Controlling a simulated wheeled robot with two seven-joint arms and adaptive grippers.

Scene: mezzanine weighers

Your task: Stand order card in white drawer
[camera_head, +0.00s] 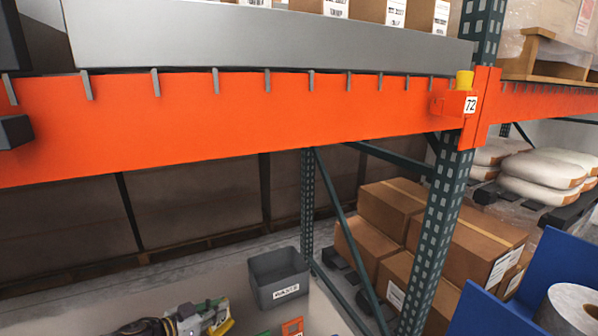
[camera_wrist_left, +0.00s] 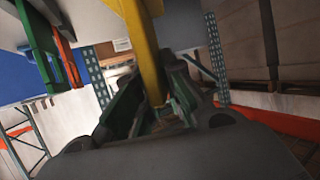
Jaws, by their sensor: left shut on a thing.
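My left gripper (camera_head: 205,321) shows at the bottom edge of the head view, partly cut off. In the left wrist view its fingers (camera_wrist_left: 157,102) are shut on a long, flat yellow piece (camera_wrist_left: 141,48). I cannot tell for sure whether this piece is the order card, and no writing on it shows. A green piece (camera_wrist_left: 40,45) and an orange piece (camera_wrist_left: 68,58) show beyond it in the wrist view. An orange piece (camera_head: 293,327) also shows at the bottom of the head view. I cannot make out the white drawer. My right gripper is out of view.
A grey bin (camera_head: 283,277) with a white label stands beyond the gripper. An orange rack beam (camera_head: 230,118) crosses above, with a green upright (camera_head: 438,230) at right. Brown cartons (camera_head: 395,215) and a blue panel (camera_head: 560,265) with a white roll (camera_head: 570,308) are further right.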

